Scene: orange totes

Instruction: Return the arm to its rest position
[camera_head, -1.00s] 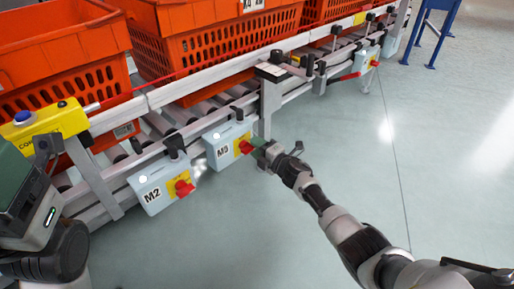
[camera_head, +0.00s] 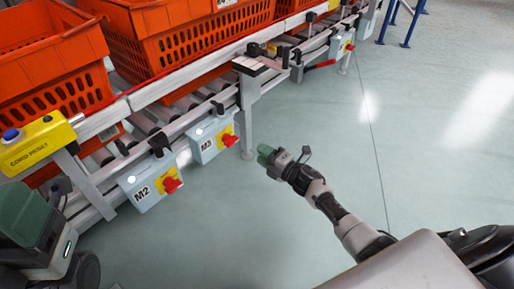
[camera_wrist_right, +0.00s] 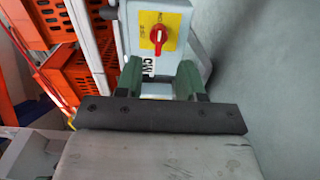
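My right arm (camera_head: 345,226) reaches in from the lower right in the head view. Its gripper (camera_head: 267,153) with green fingers hangs over open floor, to the right of the M3 control box (camera_head: 208,142) and apart from it. In the right wrist view the two green fingers of this gripper (camera_wrist_right: 161,82) stand apart with nothing held between them. A grey box with a red knob (camera_wrist_right: 159,36) on a yellow plate lies beyond the fingertips.
A roller conveyor with orange totes (camera_head: 180,43) runs along the left and top. The M2 box (camera_head: 150,183) and a yellow button box (camera_head: 36,146) are on its near side. A conveyor leg (camera_head: 247,125) stands near my right gripper. The floor (camera_head: 310,120) to the right is clear.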

